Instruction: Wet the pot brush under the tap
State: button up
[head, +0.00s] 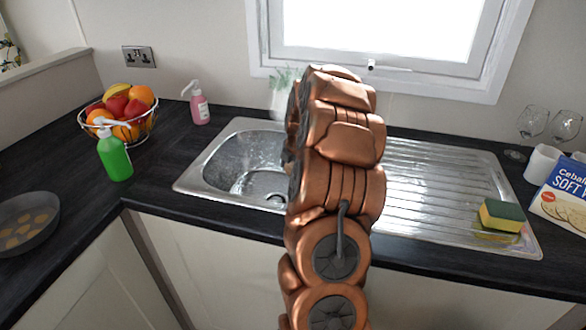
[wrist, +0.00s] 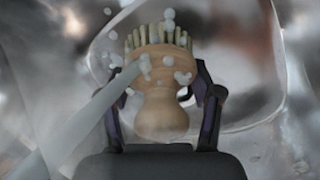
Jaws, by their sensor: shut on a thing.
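The pot brush (wrist: 162,98) shows in the wrist view, with a pale wooden knob and head and light bristles at the top. My gripper (wrist: 160,82) is shut on it, one dark finger on each side. A pale grey-white stream (wrist: 88,118) runs diagonally from the lower left onto the brush head, and several whitish drops lie around the bristles. It looks like running water. The metal sink basin (head: 225,165) is in the head view and blurred behind the brush in the wrist view. My arm hides the gripper, the brush and the tap in the head view.
The ribbed drainer (head: 440,180) lies right of the basin, with a sponge (head: 502,215) on it. A green soap bottle (head: 114,155), fruit basket (head: 140,122) and pink bottle (head: 199,107) stand left. A pan (head: 25,222), glasses (head: 533,122) and cracker box (head: 565,195) stand at the sides.

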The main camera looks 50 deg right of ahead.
jog(key=s+a+r+b, duration=0.2)
jog(key=s+a, duration=0.2)
jog(key=a, duration=0.4)
jog(key=shift+s+a+b, duration=0.25)
jog(key=shift+a+b, duration=0.1)
jog(key=shift+b, duration=0.05)
jog(key=shift+r, duration=0.15)
